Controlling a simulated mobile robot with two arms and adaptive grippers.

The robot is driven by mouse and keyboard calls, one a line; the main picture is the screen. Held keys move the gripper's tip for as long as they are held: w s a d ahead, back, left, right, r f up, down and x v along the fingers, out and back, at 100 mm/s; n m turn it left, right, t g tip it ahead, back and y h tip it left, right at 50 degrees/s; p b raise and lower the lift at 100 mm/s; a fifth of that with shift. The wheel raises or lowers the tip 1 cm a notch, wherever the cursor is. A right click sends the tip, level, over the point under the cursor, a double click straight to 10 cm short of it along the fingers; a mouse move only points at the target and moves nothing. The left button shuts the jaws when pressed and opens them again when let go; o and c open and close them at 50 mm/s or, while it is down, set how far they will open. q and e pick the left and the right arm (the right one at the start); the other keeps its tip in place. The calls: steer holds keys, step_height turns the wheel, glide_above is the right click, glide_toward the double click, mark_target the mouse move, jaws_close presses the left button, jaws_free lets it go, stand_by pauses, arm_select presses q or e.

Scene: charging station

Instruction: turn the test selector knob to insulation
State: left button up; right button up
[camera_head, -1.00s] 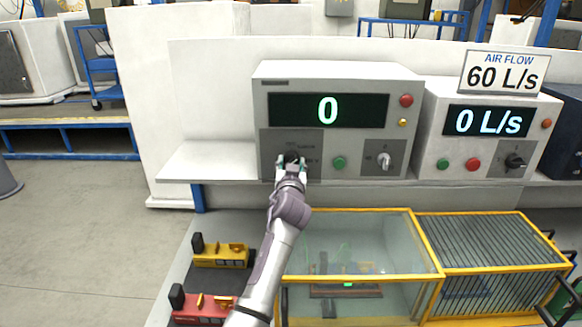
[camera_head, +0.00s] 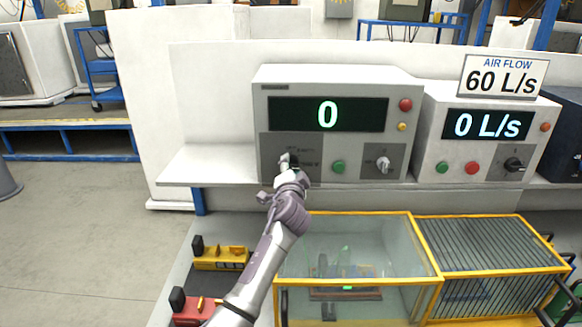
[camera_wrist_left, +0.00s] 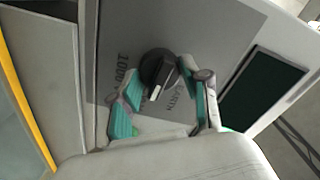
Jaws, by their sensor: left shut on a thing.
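The test selector knob (camera_wrist_left: 158,73) is black with a white pointer mark, on a dark grey panel (camera_wrist_left: 205,35) of the tester. My left gripper (camera_wrist_left: 163,98) is shut on this knob, with its teal-padded fingers on either side. In the wrist view the labels "1000" and "EARTH" show near the knob; other lettering is hidden by the fingers. The white pointer slants toward the lower left of that view. In the head view my left gripper (camera_head: 288,165) covers most of the knob. The tester's display (camera_head: 328,114) reads 0. My right gripper is not in view.
The tester also has a green button (camera_head: 338,167), a second knob (camera_head: 383,164), and red (camera_head: 405,105) and yellow (camera_head: 402,127) parts. An air flow unit (camera_head: 487,128) stands to the right. Below are a yellow-framed glass case (camera_head: 359,240) and a yellow device (camera_head: 220,258).

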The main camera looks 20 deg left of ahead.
arm_select(q)
steer(key=shift+r+m, duration=0.3)
steer(key=shift+m, duration=0.3)
steer(key=o, duration=1.1)
steer(key=shift+w+f, duration=0.1)
steer(key=shift+f, duration=0.1)
steer(key=shift+o, duration=0.2)
steer(key=v, duration=1.2)
